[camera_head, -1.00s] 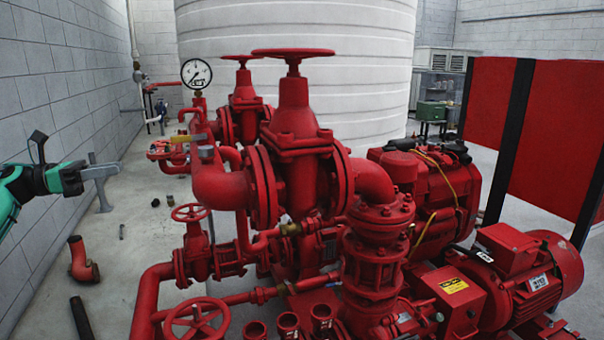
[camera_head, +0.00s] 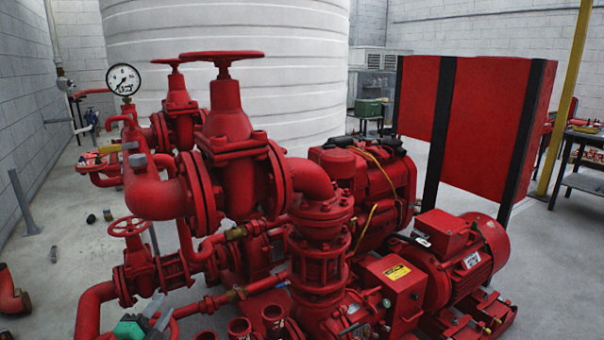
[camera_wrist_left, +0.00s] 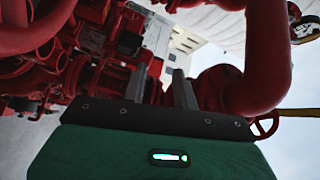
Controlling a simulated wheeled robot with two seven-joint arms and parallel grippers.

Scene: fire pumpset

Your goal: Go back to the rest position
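My left gripper (camera_head: 158,312) shows at the bottom left of the head view, a green body with grey fingers. It is in front of the lower red pipes of the pump set (camera_head: 245,165). In the left wrist view the two grey fingers (camera_wrist_left: 162,88) stand apart with nothing between them, so it is open and empty. Red pipes (camera_wrist_left: 262,65) fill much of that view; I cannot tell whether the gripper touches any. The pump set has red handwheels, a round white pressure gauge (camera_head: 123,79) and a red motor (camera_head: 455,255). My right gripper is not in view.
A big white tank (camera_head: 290,70) stands behind the pump set. A red panel with black posts (camera_head: 470,115) is at the right, with a yellow pole (camera_head: 568,90) beyond. A loose red elbow pipe (camera_head: 12,295) lies at the left. The floor (camera_head: 60,260) is mostly bare there.

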